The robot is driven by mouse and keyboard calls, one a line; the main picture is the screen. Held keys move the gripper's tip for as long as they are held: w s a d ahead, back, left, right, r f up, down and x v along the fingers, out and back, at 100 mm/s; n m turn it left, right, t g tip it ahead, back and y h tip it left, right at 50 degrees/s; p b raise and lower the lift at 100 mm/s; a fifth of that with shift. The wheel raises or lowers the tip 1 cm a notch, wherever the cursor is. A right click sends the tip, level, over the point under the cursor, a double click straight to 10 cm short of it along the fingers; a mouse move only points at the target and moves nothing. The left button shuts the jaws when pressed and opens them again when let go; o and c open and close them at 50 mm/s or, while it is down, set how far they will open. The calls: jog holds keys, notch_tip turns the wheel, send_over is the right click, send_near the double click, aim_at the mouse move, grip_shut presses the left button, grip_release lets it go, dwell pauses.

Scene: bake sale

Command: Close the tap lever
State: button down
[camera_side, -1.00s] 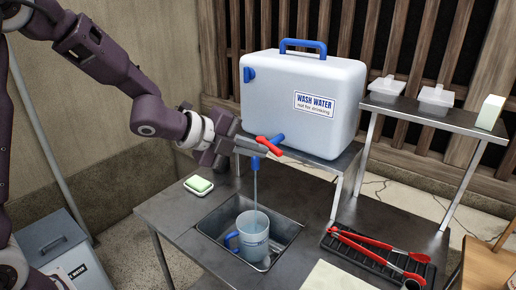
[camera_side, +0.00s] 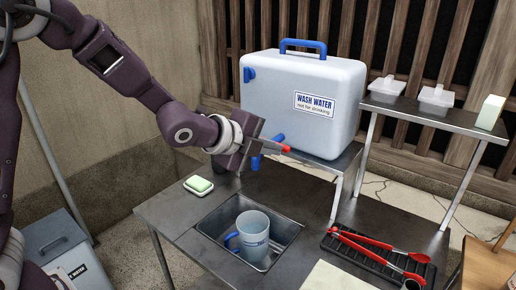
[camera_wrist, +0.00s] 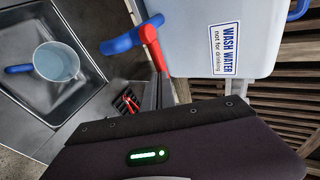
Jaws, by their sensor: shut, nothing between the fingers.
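The white water container (camera_side: 270,105), labelled WASH WATER, has a blue tap (camera_side: 256,162) with a red lever (camera_side: 287,149). The lever is mostly hidden behind my gripper in the side view; in the wrist view its red bar (camera_wrist: 152,45) runs down from the top of the blue tap (camera_wrist: 122,40). No water stream shows below the spout. My gripper (camera_side: 273,146) is shut and empty, with its fingertips right at the lever. In the wrist view the fingers (camera_wrist: 160,94) lie against or just beside the lever's end; I cannot tell if they touch.
A mug with a blue handle (camera_side: 253,228) stands in the metal sink (camera_side: 286,229) below the tap. Green soap (camera_side: 199,184) sits left of the sink. Red tongs (camera_side: 370,240) lie on a black rack at right. A raised shelf (camera_side: 440,119) holds small white containers.

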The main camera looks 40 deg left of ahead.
dwell(0.4)
jog(key=s+a+r+n+g, duration=0.1)
jog(key=s+a+n+g, duration=0.1)
jog(key=s+n, duration=0.4)
jog(key=s+a+r+n+g+y, duration=0.1)
jog(key=s+n, duration=0.6)
jog(key=s, duration=1)
jog(key=s+a+r+n+g+y, duration=0.1)
jog(key=s+a+n+g, duration=0.2)
jog(key=s, duration=0.8)
jog(key=a+n, duration=0.2)
jog(key=n, duration=0.2)
jog(key=shift+s+r, duration=0.3)
jog(key=shift+r, duration=0.1)
jog(key=shift+a, duration=0.1)
